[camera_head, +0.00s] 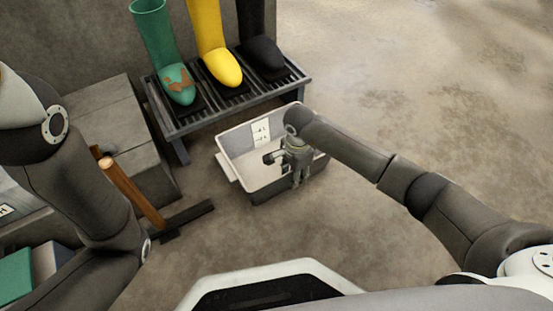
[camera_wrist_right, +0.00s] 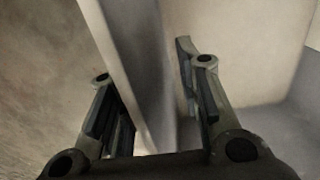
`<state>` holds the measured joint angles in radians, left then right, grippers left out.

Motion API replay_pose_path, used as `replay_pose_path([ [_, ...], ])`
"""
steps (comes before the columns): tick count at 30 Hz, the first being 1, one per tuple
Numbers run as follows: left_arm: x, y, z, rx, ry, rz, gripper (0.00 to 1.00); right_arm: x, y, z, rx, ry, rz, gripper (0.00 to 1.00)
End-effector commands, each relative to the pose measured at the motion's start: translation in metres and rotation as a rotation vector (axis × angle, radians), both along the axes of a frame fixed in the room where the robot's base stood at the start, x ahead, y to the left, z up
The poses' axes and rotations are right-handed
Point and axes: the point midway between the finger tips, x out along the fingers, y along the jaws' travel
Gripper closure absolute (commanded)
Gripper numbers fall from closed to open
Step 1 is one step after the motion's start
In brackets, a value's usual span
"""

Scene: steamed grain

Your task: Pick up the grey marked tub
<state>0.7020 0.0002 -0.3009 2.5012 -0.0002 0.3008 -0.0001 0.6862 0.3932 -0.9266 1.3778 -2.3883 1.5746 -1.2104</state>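The grey tub (camera_head: 238,146) stands on the floor in front of the boot rack, with a white marked label (camera_head: 261,132) inside its back wall. It looks empty where I can see in. My right gripper (camera_head: 299,178) points down at the tub's near right side and hides part of that wall. In the right wrist view, the tub's wall (camera_wrist_right: 150,70) runs between the two spread fingers of my right gripper (camera_wrist_right: 155,100). I see no clear grip on it. My left arm is at the left in the head view, but its gripper does not show.
A slatted rack (camera_head: 225,98) behind the tub holds green, yellow and black boots. A grey block (camera_head: 115,125) and a wooden-handled tool (camera_head: 135,195) are at the left. A green object (camera_head: 15,277) is at the lower left. The floor at the right is clear.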

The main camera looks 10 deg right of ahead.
Motion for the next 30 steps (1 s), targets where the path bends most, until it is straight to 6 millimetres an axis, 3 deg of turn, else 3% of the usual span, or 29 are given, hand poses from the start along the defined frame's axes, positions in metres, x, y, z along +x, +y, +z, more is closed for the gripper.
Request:
replay_pose_path([
  [1, 0.000, 0.000, -0.011, 0.000, 0.000, 0.000, 0.60, -0.001, 0.001, -0.014, 0.002, 0.002, -0.001, 0.68],
  [4, 0.000, 0.000, -0.019, 0.000, 0.001, 0.000, 0.60, 0.000, 0.001, -0.024, 0.002, 0.001, -0.001, 0.68],
  [13, 0.001, 0.000, -0.020, 0.000, 0.004, 0.000, 0.60, 0.000, 0.000, -0.027, 0.000, 0.000, 0.000, 0.68],
  [21, 0.001, 0.000, -0.020, 0.000, 0.004, 0.000, 0.60, 0.000, 0.000, -0.027, 0.001, 0.000, -0.001, 1.00],
  [30, 0.002, 0.000, -0.020, 0.000, 0.005, 0.002, 0.60, 0.000, 0.000, -0.027, -0.001, 0.002, -0.001, 1.00],
])
